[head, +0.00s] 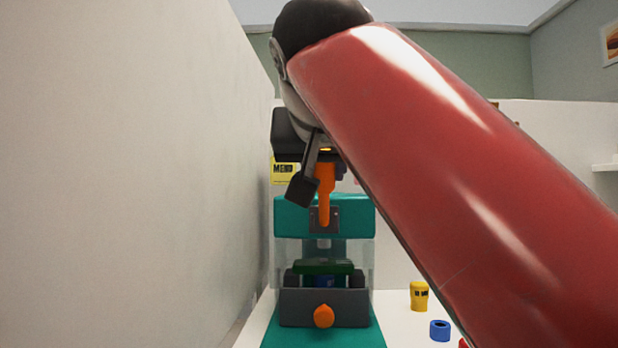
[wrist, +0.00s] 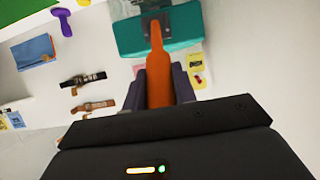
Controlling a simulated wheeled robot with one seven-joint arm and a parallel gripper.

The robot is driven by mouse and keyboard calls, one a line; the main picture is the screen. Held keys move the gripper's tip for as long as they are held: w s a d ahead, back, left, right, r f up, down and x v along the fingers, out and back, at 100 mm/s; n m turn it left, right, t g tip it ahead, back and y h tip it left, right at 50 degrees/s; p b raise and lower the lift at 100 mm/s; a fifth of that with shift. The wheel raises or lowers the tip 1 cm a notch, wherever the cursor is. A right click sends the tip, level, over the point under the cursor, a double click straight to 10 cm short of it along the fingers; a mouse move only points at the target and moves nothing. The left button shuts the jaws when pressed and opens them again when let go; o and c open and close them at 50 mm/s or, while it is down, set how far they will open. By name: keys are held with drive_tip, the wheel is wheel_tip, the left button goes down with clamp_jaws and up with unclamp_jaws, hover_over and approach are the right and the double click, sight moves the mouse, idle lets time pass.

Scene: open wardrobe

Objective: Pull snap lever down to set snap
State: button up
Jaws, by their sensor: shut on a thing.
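The orange snap lever (head: 325,192) stands upright on the front of the teal snap press (head: 300,218), rising from a grey bracket. It also shows in the wrist view (wrist: 158,65), where it runs between my two fingers. My gripper (wrist: 165,90) is shut on the lever's upper part, one finger on each side. In the head view my gripper (head: 318,172) is above the press, partly hidden by my red arm. Below the teal head, a dark green block (head: 323,267) sits behind a grey drawer front with an orange knob (head: 324,316).
A white wall (head: 130,170) stands close on the left. A yellow container (head: 419,295) and a blue ring (head: 440,330) lie on the white surface to the right of the press. The wrist view shows a blue cloth (wrist: 36,51) and straps (wrist: 84,79) at left.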

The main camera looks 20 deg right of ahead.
drive_tip(key=shift+s+f, duration=0.2)
drive_tip(key=shift+f, duration=0.2)
drive_tip(key=shift+s+a+f+b, duration=0.25)
drive_tip(key=shift+s+f+b, duration=0.3)
drive_tip(key=shift+f+b, duration=0.35)
drive_tip(key=shift+r, duration=0.1)
drive_tip(key=shift+s+a+f+b, duration=0.1)
drive_tip(key=shift+s+f+b, duration=0.1)
drive_tip(key=shift+f+b, duration=0.3)
drive_tip(key=shift+s+a+f+b, duration=0.1)
drive_tip(key=shift+s+f+b, duration=0.1)
drive_tip(key=shift+f+b, duration=0.3)
drive_tip(key=shift+s+f+b, duration=0.25)
drive_tip(key=shift+f+b, duration=0.75)
